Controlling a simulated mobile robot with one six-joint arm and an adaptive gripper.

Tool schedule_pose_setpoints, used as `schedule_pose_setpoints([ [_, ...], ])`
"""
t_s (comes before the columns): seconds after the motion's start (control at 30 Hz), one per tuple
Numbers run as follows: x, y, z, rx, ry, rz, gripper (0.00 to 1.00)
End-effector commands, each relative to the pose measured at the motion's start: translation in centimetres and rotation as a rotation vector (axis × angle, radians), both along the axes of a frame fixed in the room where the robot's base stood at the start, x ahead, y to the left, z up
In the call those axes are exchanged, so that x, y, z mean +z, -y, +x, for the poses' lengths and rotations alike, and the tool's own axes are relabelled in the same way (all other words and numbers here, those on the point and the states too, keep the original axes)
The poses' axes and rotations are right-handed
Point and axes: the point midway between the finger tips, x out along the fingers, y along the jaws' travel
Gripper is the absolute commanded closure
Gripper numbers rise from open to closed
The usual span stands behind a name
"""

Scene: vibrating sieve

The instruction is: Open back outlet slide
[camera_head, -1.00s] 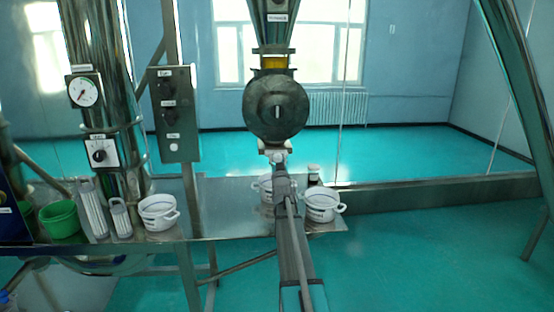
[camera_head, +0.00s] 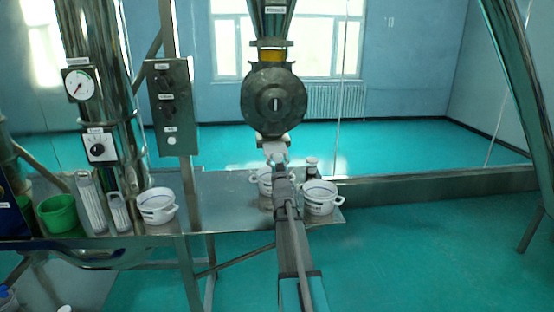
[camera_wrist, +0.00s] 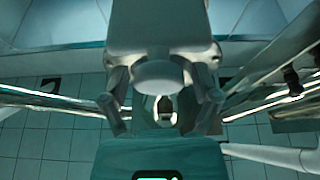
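In the head view, a dark round housing (camera_head: 276,102) hangs below a yellow ring. A pale flange piece (camera_head: 272,138) sits at its lower end. I cannot tell for sure that this is the back outlet slide. My gripper (camera_head: 275,153) is just below this piece, at the end of my arm, and covers part of it. In the wrist view, the two fingers of my gripper (camera_wrist: 162,108) stand apart, with a pale rounded part (camera_wrist: 160,74) just above the gap. Whether they touch it is unclear. No held thing shows.
A metal shelf (camera_head: 230,200) below carries white pots, one (camera_head: 319,197) right of my arm and one (camera_head: 156,206) to the left. A small dark jar (camera_head: 312,170) stands behind. A control box (camera_head: 174,107) and a green bucket (camera_head: 59,214) are at the left. Floor is clear at the right.

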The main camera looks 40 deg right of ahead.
Motion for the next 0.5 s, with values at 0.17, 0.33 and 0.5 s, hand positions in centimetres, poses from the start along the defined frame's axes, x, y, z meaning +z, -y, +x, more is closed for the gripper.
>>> schedule_pose_setpoints([
  [0.17,-0.01,0.02,-0.01,0.0,0.0,0.0,0.07],
  [0.33,-0.02,0.02,0.0,0.0,-0.001,0.001,0.07],
  [0.5,-0.02,0.14,0.17,0.0,-0.001,0.001,0.07],
])
